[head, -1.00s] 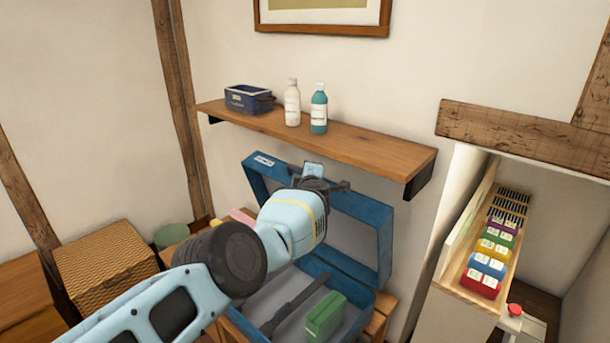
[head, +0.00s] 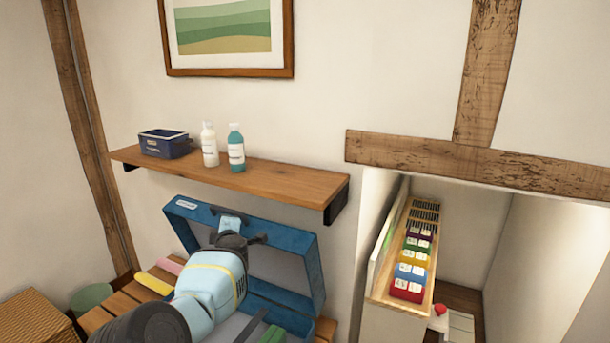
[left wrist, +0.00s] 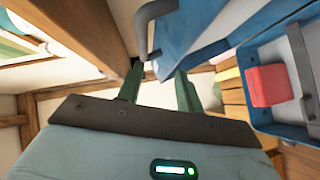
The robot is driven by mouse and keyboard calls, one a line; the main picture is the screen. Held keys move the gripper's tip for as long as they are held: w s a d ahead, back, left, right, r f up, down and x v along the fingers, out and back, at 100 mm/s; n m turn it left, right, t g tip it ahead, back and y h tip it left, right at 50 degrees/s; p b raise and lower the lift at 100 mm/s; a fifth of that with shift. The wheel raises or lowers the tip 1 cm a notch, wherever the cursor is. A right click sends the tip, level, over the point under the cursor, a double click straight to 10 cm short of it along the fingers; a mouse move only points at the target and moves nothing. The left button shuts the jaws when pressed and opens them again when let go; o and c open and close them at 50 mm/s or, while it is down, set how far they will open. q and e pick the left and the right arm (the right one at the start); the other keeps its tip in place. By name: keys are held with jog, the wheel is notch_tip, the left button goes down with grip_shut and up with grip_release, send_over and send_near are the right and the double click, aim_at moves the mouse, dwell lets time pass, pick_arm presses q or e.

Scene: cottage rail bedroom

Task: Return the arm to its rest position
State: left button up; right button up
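My left arm comes in from the bottom left in the head view. Its gripper (head: 238,238) is in front of the raised lid of a blue case (head: 312,268). In the left wrist view the two green fingers (left wrist: 160,92) are spread apart with nothing seen held between them. The blue lid and its grey handle (left wrist: 150,22) lie just beyond the fingers; I cannot tell whether they touch. A red box (left wrist: 268,85) lies in the case. A green box (head: 272,335) shows at the head view's bottom edge. My right gripper is out of view.
A wall shelf (head: 270,182) above the case holds a blue bin (head: 165,144), a white bottle (head: 209,146) and a teal bottle (head: 236,150). A rack of coloured boxes (head: 412,262) stands right. A wicker box (head: 35,318) is at lower left.

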pick_arm(q)
jog(key=s+a+f+m+h, duration=0.1)
jog(key=s+a+f+m, duration=0.3)
jog(key=s+f, duration=0.45)
jog(key=s+a+f+m, duration=0.3)
jog(key=s+a+f, duration=0.15)
jog(key=f, duration=0.65)
jog(key=s+d+f+m+h, duration=0.2)
jog(key=s+f+m, duration=0.4)
jog(key=s, duration=0.4)
jog(key=s+d+f+m+g+h, duration=0.1)
jog(key=s+d+f+m+h, duration=0.2)
jog(key=s, duration=0.6)
jog(key=s+d+f+m+g+h, duration=0.1)
jog(key=s+d+f+m, duration=0.15)
jog(key=s+f, duration=0.45)
jog(key=s+d+r+m+g, duration=0.1)
jog(key=s+d, duration=0.3)
jog(key=s, duration=0.7)
jog(key=s+d+r+m+g+h, duration=0.1)
jog(key=s+d+r+m+g, duration=0.1)
jog(key=s, duration=0.9)
jog(key=d+r, duration=0.1)
jog(key=d, duration=0.1)
jog(key=shift+s+d+r+g+h, duration=0.15)
jog(key=shift+d+g+h, duration=0.15)
jog(key=shift+d, duration=0.05)
